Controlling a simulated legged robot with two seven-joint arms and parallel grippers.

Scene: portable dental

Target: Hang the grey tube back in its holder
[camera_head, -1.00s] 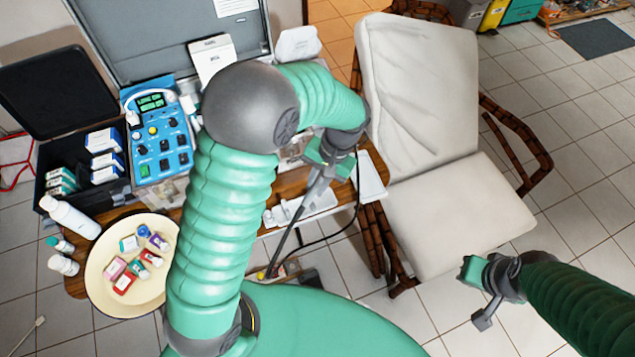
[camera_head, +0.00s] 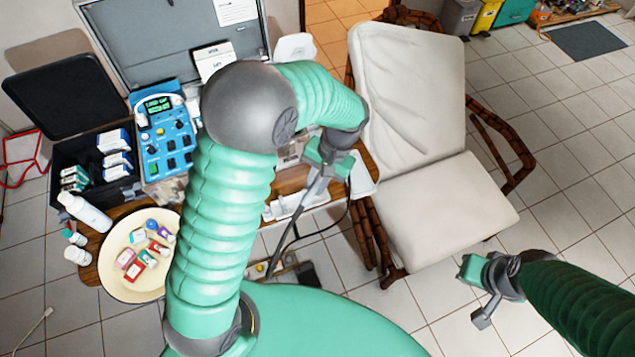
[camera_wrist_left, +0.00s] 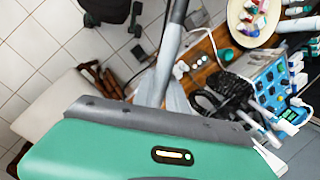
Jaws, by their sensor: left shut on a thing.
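My left gripper (camera_head: 330,165) is shut on the grey tube (camera_head: 291,229), near its upper end. The tube slants down and to the left from the gripper, in front of the table's front edge, toward the floor. In the left wrist view the tube (camera_wrist_left: 168,62) passes up from behind the green gripper body. I cannot make out the tube's holder for certain; a white tray-like part (camera_head: 296,204) lies on the table edge beside the tube. My right gripper (camera_head: 484,292) is empty over the floor at the lower right; its jaw opening is unclear.
A wooden table (camera_head: 100,250) carries a blue control unit (camera_head: 166,140), an open case, a cream plate (camera_head: 115,275) of small boxes, and bottles. A cushioned chair (camera_head: 430,200) stands close to the table's right end. The tiled floor right of the chair is clear.

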